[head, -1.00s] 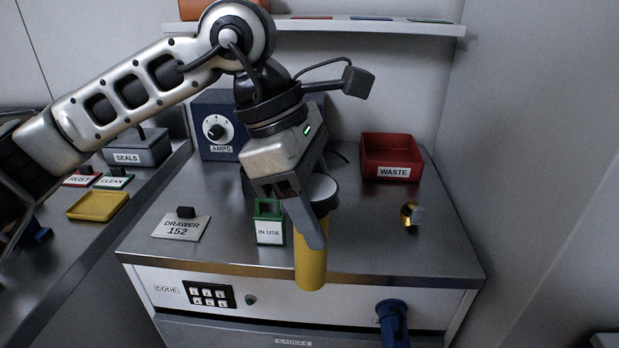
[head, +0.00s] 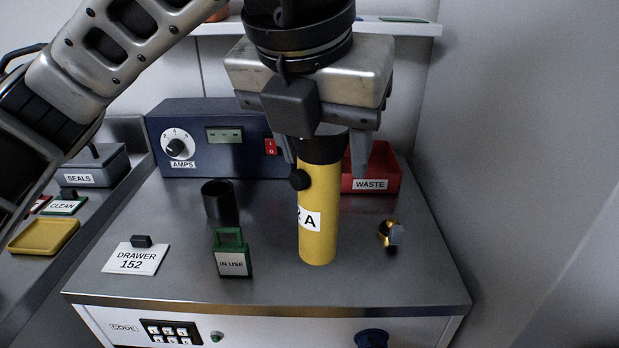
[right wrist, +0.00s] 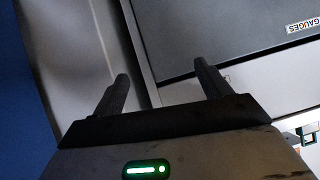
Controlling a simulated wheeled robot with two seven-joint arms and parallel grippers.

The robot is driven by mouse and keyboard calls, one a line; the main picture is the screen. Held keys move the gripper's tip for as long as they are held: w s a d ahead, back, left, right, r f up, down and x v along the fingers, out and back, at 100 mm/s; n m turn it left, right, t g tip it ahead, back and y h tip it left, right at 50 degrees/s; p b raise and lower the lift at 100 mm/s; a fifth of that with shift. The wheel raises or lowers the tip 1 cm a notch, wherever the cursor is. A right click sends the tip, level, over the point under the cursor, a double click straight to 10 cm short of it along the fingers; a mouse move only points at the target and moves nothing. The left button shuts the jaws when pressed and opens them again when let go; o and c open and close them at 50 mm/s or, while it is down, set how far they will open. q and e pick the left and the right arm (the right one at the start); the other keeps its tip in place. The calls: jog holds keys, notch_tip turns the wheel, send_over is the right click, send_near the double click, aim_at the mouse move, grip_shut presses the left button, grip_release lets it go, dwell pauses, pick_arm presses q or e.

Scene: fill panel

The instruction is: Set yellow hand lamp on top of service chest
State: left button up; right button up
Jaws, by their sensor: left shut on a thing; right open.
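The yellow hand lamp (head: 318,225) is upright with its black head up, a white label on its body. My left gripper (head: 322,160) is shut on it near the head. In the head view the lamp shows against the top of the service chest (head: 310,285), right of the green "IN USE" tag. I cannot tell whether its lower end touches the top. My right gripper (right wrist: 160,80) is open and empty in the right wrist view, near the grey front with the "GAUGES" label; it is not visible in the head view.
On the chest top are the green tag (head: 232,255), a black cup (head: 219,203), the "DRAWER 152" card (head: 134,260), a brass-coloured knob (head: 390,234), the red "WASTE" bin (head: 370,186) and the blue "AMPS" box (head: 200,140). Bare top lies around the lamp's lower end.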

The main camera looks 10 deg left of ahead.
pick_arm(q)
jog(key=w+a+f+p, duration=0.1)
jog(key=w+a+f, duration=0.2)
jog(key=w+f, duration=0.6)
jog(key=shift+f, duration=1.2)
jog(key=o, duration=1.2)
jog(key=shift+p, duration=0.3)
jog(key=shift+c, duration=0.2)
jog(key=shift+r, duration=0.1)
jog(key=v, duration=1.2)
